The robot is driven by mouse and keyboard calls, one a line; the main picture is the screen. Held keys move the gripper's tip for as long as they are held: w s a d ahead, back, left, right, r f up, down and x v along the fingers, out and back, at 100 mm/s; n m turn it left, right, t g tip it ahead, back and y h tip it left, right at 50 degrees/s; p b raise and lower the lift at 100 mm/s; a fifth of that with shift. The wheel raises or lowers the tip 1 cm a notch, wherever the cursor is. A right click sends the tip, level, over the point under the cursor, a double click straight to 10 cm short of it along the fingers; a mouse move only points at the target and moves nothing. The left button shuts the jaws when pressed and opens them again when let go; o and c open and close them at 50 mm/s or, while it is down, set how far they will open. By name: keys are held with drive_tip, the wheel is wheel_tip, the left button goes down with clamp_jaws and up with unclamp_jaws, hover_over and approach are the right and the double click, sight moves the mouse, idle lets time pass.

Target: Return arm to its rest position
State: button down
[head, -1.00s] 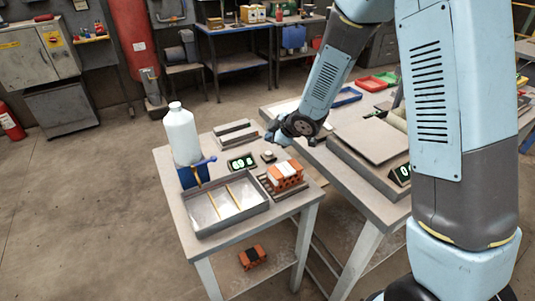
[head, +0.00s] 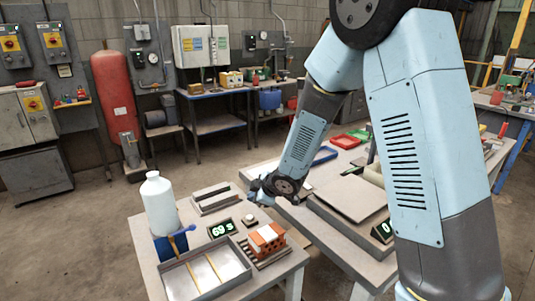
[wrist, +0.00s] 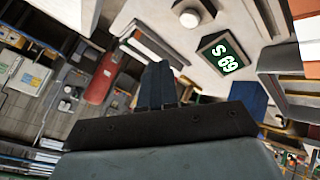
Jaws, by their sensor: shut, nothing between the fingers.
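My gripper (head: 258,190) hangs in the air above the gap between the small table and the larger table, at the end of my bent blue arm. In the wrist view its two dark fingers (wrist: 157,85) lie together with nothing between them. A hollow orange brick (head: 267,238) with a white top sits on a slatted rack on the small table, below and apart from my gripper. It also shows at the right edge of the wrist view (wrist: 307,38).
The small table also bears a grey tray (head: 165,276), a white bottle (head: 160,203), a display reading 69 s (head: 222,229) and a round white button (head: 249,221). The larger table holds a grey plate (head: 350,196) and coloured bins (head: 345,141). Open floor lies at the left.

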drive_tip(key=s+d+r+m+t+h, duration=0.1)
drive_tip(key=s+d+r+m+h, duration=0.3)
drive_tip(key=d+r, duration=0.6)
drive_tip(key=s+d+r+m+t+h, duration=0.1)
drive_tip(key=d+r+m+h, duration=0.1)
drive_tip(key=d+r+m, duration=0.55)
drive_tip(key=s+d+r+m+g, duration=0.1)
drive_tip(key=s+d, duration=0.3)
drive_tip(key=s, duration=0.4)
drive_tip(key=s+d+r+m+g, duration=0.1)
drive_tip(key=s+d+r+m, duration=0.2)
drive_tip(key=s, duration=0.4)
drive_tip(key=s+d+r+m, duration=0.2)
drive_tip(key=s+d+r, duration=0.1)
drive_tip(key=s+d, duration=0.3)
drive_tip(key=s, duration=0.2)
drive_tip(key=shift+s+r+m+g+h, duration=0.3)
drive_tip(key=shift+r+m+g, duration=0.05)
drive_tip(key=shift+g, duration=0.05)
drive_tip(key=shift+d, duration=0.1)
